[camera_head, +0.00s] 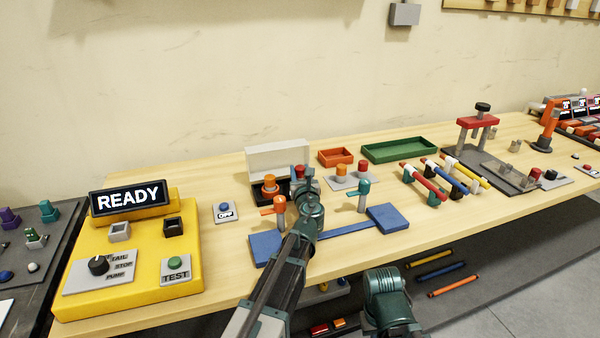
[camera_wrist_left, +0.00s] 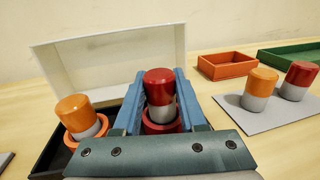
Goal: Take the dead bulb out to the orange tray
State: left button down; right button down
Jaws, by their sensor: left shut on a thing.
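A red-capped bulb with a grey base (camera_wrist_left: 158,85) stands upright between the blue fingers of my left gripper (camera_head: 303,180), which is shut on it. A red ring (camera_wrist_left: 160,127) lies directly below it; whether the base still sits in the ring is hard to tell. An orange-capped bulb (camera_wrist_left: 74,112) stands in an orange ring to the left, in the same dark box with a raised white lid (camera_wrist_left: 105,62). The orange tray (camera_head: 336,162) is behind and right of my gripper; it looks empty in the left wrist view (camera_wrist_left: 228,71). My right gripper is not visible.
A grey plate (camera_wrist_left: 250,118) right of the box holds an orange-capped and a red-capped bulb. A green tray (camera_head: 400,153) lies behind. Orange and teal clamps with blue blocks (camera_head: 388,218) stand in front. A yellow READY panel (camera_head: 135,275) is left.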

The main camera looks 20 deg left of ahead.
pick_arm(q)
notch_tip(320, 180, up, 3)
jog(key=shift+f+p, duration=0.1)
jog(key=shift+p, duration=0.9)
jog(key=v, duration=1.6)
jog(key=shift+d+r+p, duration=0.3)
jog(key=shift+r+p, duration=0.1)
jog(key=shift+r, duration=0.1)
notch_tip(320, 180, up, 11)
jog(key=p, duration=1.1)
jog(key=shift+r, duration=0.15)
jog(key=shift+w, duration=0.1)
jog(key=shift+d, duration=0.15)
